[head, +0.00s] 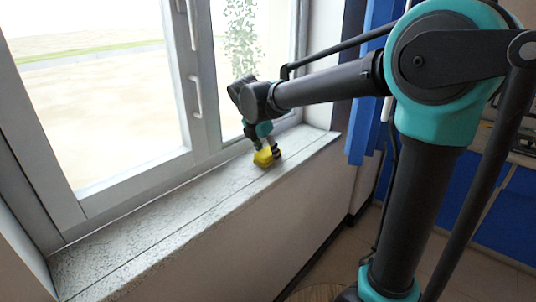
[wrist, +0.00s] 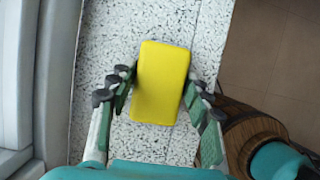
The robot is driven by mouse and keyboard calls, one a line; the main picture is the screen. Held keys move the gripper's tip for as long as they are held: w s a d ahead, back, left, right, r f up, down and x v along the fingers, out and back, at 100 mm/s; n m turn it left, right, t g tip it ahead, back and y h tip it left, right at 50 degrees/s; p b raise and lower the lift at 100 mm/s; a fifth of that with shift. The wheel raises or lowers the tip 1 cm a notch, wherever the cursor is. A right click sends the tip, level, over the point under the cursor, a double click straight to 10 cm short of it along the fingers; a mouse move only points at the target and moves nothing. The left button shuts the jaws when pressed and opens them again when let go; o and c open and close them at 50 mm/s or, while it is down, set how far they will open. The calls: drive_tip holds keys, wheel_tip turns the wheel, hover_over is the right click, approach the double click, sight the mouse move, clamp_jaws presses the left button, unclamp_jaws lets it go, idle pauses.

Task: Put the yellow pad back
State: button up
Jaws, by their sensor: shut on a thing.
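The yellow pad (wrist: 160,82) is a plain rounded block at the speckled stone windowsill, and it also shows small in the head view (head: 263,158). My gripper (head: 267,147) reaches down over the sill and is shut on the pad, with one finger on each long side in the wrist view. The pad lies slightly tilted between the fingers. I cannot tell whether its underside touches the sill (head: 160,222). No marked place for the pad can be made out.
The window frame (head: 205,95) with its handles stands along the sill's left side. The sill's right edge drops to the floor. A round wooden thing (wrist: 238,128) stands below that edge. Blue panels (head: 372,70) are behind my arm. The near sill is clear.

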drive_tip(key=shift+f, duration=0.25)
drive_tip(key=shift+f, duration=0.15)
drive_tip(key=o, duration=1.1)
